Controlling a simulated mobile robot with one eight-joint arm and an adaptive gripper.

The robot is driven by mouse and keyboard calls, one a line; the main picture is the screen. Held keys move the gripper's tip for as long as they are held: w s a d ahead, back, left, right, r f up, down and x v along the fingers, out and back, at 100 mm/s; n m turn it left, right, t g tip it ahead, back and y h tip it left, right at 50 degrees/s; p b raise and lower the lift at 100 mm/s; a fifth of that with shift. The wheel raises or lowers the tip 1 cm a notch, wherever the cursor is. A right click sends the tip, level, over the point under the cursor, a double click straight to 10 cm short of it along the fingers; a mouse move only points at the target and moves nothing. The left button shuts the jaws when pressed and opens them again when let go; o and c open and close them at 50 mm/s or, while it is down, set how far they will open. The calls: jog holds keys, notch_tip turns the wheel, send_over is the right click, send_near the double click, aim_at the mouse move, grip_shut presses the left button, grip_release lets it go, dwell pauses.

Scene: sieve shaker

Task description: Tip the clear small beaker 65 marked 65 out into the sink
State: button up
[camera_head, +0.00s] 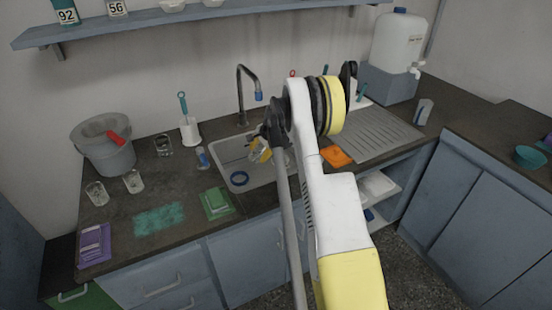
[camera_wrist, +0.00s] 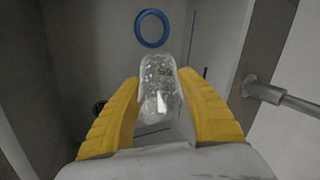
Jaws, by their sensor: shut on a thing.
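My gripper (camera_wrist: 160,118) has yellow fingers shut on the clear small beaker (camera_wrist: 158,85), seen in the wrist view between the fingertips. The beaker is transparent and its marking cannot be read. In the head view my gripper (camera_head: 262,150) is over the sink (camera_head: 232,153), largely hidden by my arm. The beaker is hard to make out there. A blue ring lies in the sink basin and shows in the wrist view (camera_wrist: 152,28). I cannot tell whether the beaker holds anything or how far it is tilted.
A tap (camera_head: 244,95) rises behind the sink. An orange cloth (camera_head: 336,156) lies right of the basin by the ribbed drainboard (camera_head: 375,136). Several clear beakers stand on the left counter, near a grey bucket (camera_head: 108,150). A green sponge pack (camera_head: 216,203) lies at the front edge.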

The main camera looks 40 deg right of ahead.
jog(key=w+a+f+g+h+b, duration=0.1)
jog(key=w+a+n+g+h, duration=0.1)
jog(key=a+g+h, duration=0.1)
jog(key=shift+w+f+b, duration=0.35)
jog(key=shift+w+f, duration=0.05)
jog(key=shift+w+a+f+g+h+b, duration=0.15)
jog(key=shift+w+g+h+b, duration=0.1)
jog(key=shift+g+h, duration=0.15)
jog(key=shift+w+a+g+h+b, duration=0.1)
jog(key=shift+a+g+h+b, duration=0.15)
jog(key=shift+h, duration=0.25)
jog(key=shift+d, duration=0.1)
